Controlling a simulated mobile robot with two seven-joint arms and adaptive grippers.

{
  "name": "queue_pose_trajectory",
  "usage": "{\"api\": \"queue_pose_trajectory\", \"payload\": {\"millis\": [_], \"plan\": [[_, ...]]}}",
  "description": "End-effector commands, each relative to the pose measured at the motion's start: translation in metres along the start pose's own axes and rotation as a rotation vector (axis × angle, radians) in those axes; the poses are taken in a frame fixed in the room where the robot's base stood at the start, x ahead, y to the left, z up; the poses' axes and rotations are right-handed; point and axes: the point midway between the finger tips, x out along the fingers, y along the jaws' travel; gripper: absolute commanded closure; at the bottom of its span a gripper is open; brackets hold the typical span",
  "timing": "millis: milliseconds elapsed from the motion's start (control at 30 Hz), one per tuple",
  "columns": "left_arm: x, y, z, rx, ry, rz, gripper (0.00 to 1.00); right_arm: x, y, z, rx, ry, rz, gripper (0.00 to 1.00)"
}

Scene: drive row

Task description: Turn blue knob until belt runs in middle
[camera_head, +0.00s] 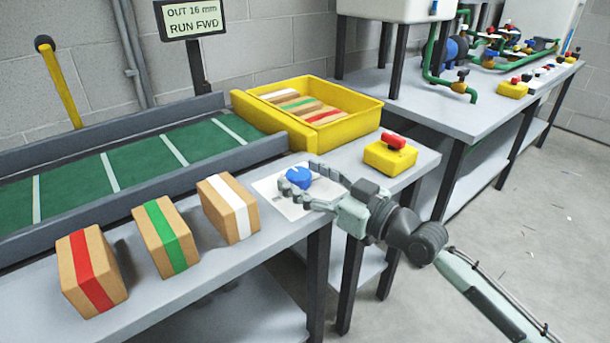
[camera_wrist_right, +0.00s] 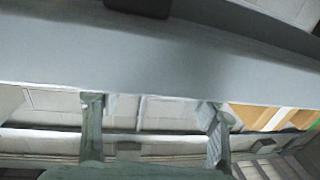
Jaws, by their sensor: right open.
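The blue knob (camera_head: 299,176) sits on a pale plate (camera_head: 272,190) on the grey bench. My right gripper (camera_head: 306,184) is open, with its fingers on either side of the knob; whether they touch it I cannot tell. Its two fingers stand wide apart in the right wrist view (camera_wrist_right: 153,108), where no knob shows. The green belt (camera_head: 85,185) with white cross stripes lies between grey side rails. A sign (camera_head: 190,17) above it reads "OUT 16 mm RUN FWD". My left gripper is not in view.
Boxes with a red band (camera_head: 92,272), green band (camera_head: 166,237) and white band (camera_head: 229,209) stand along the bench front. A yellow bin (camera_head: 368,117) holds more boxes. A yellow block with a red switch (camera_head: 394,142) is right of the knob. A yellow lever (camera_head: 60,82) stands behind.

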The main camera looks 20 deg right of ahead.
Motion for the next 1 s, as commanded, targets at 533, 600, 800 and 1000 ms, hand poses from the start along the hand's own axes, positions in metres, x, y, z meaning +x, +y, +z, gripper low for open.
{"api": "queue_pose_trajectory", "payload": {"millis": [533, 600, 800, 1000], "plan": [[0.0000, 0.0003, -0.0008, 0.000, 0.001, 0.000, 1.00, -0.0001, 0.0001, 0.0004, 0.000, 0.000, 0.000, 0.81], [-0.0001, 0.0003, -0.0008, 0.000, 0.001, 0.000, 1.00, -0.0001, 0.0002, 0.0004, 0.000, 0.000, 0.000, 0.89], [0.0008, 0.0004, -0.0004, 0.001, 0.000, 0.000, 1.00, 0.0000, 0.0002, 0.0008, -0.001, 0.000, -0.002, 0.89], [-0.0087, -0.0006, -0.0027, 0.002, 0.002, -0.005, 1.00, 0.0005, 0.0005, 0.0015, -0.004, 0.003, -0.014, 0.89]]}}
